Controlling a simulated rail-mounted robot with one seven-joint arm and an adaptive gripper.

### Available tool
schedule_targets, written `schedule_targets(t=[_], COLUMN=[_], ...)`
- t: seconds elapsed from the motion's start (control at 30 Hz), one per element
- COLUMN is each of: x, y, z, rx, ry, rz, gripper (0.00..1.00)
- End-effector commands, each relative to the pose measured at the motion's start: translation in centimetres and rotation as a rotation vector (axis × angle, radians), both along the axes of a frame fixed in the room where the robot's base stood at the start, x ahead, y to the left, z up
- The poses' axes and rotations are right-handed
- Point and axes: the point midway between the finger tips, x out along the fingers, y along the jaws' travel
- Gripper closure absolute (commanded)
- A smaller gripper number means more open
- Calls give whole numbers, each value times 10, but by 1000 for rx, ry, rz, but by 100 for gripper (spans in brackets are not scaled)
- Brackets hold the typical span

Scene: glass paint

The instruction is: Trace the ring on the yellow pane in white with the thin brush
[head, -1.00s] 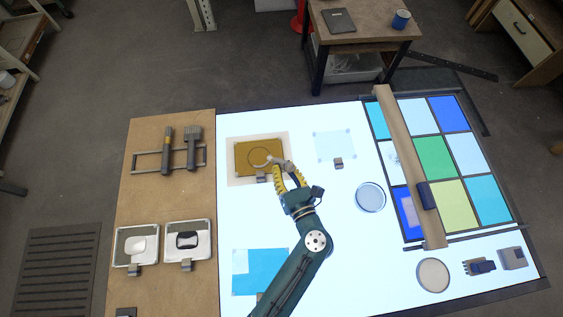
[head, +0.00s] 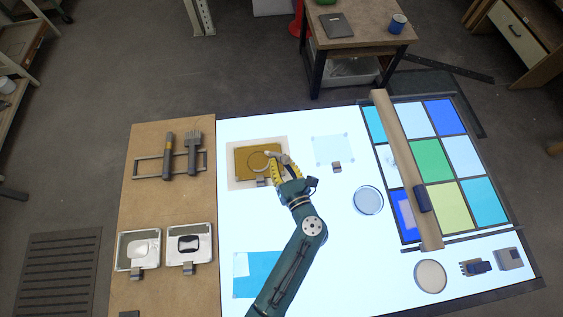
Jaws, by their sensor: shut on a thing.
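The yellow pane (head: 241,172) lies on a pale sheet at the upper left of the light table, with a thin dark ring outline (head: 249,164) on it. My gripper (head: 272,168) is over the pane's right side, shut on a slim pale thing (head: 269,154), which looks like the thin brush. Most of it is hidden by the fingers. Its pale end is by the ring's upper right side; I cannot tell if it touches the glass. I cannot make out any white line on the ring. The white paint tray (head: 123,262) is on the wooden board at left.
A tray with dark paint (head: 206,258) stands beside the white one. A rack (head: 143,165) holds two broader tools. Small weights, a blue pane (head: 252,281), a round clear dish (head: 368,200) and a wooden bar (head: 398,150) over coloured panes lie around.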

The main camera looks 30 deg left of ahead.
Motion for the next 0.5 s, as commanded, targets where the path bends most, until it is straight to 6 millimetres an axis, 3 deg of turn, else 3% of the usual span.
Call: schedule_targets(t=[0.5], x=[2], y=[19], z=[2], rx=[1], ry=[-1], rz=[1], gripper=[100])
